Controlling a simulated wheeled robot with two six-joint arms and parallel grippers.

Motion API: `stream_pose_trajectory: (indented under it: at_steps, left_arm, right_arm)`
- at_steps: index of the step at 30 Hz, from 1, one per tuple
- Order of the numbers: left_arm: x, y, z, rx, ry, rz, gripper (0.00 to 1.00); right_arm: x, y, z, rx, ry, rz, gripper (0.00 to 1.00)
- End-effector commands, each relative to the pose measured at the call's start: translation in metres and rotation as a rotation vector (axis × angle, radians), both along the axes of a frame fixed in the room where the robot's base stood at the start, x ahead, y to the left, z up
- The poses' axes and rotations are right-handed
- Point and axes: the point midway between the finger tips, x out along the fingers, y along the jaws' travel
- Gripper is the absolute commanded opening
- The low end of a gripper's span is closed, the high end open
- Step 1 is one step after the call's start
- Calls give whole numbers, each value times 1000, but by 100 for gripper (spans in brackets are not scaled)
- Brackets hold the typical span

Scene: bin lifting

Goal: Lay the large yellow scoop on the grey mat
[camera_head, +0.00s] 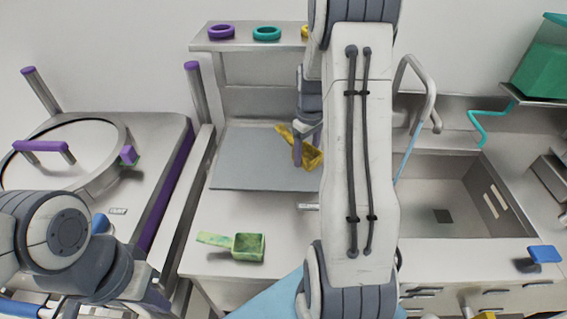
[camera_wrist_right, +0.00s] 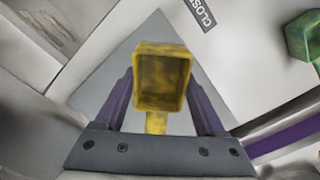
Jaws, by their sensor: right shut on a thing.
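The yellow scoop (camera_head: 313,157) is at the right part of the grey mat (camera_head: 245,165) in the head view, partly hidden by my right arm. My right gripper (camera_head: 299,150) is shut on it, with a purple finger showing beside it. In the right wrist view the scoop (camera_wrist_right: 163,80) sits between the two purple fingers, its open bowl facing the camera and its handle toward the palm. The grey mat (camera_wrist_right: 118,72) lies behind it. I cannot tell whether the scoop touches the mat. My left arm shows at the lower left, but its fingers do not show.
A green scoop (camera_head: 248,247) lies on the counter in front of the mat. Purple and teal rings (camera_head: 267,33) sit on the shelf above. A sink (camera_head: 450,205) is to the right, and a round-rimmed basin (camera_head: 70,160) with a purple handle is to the left.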

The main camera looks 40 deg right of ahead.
Motion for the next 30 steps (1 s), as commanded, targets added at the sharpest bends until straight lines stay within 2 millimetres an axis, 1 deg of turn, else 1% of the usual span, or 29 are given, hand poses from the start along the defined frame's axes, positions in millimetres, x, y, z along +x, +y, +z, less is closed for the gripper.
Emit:
stream_pose_trajectory:
  at_steps: [1,3,6,9,13,18,21,30]
  left_arm:
    - [0,0,7,0,0,0,0]
    - [0,0,11,0,0,1,0]
    - [0,0,15,0,0,1,0]
    - [0,0,17,0,0,1,0]
    - [0,0,20,0,0,1,0]
    - [0,0,29,0,0,2,0]
    - [0,0,31,0,0,2,0]
    - [0,0,29,0,0,2,0]
  right_arm:
    - [10,9,-5,2,3,7,15]
    - [22,18,-14,2,3,6,15]
    - [35,29,-24,1,1,4,15]
    - [43,34,-31,0,0,2,15]
    - [46,37,-39,0,1,-1,15]
    - [45,37,-64,2,3,-1,15]
    - [46,37,-73,0,0,-1,15]
    - [46,36,-76,-1,-2,-1,15]
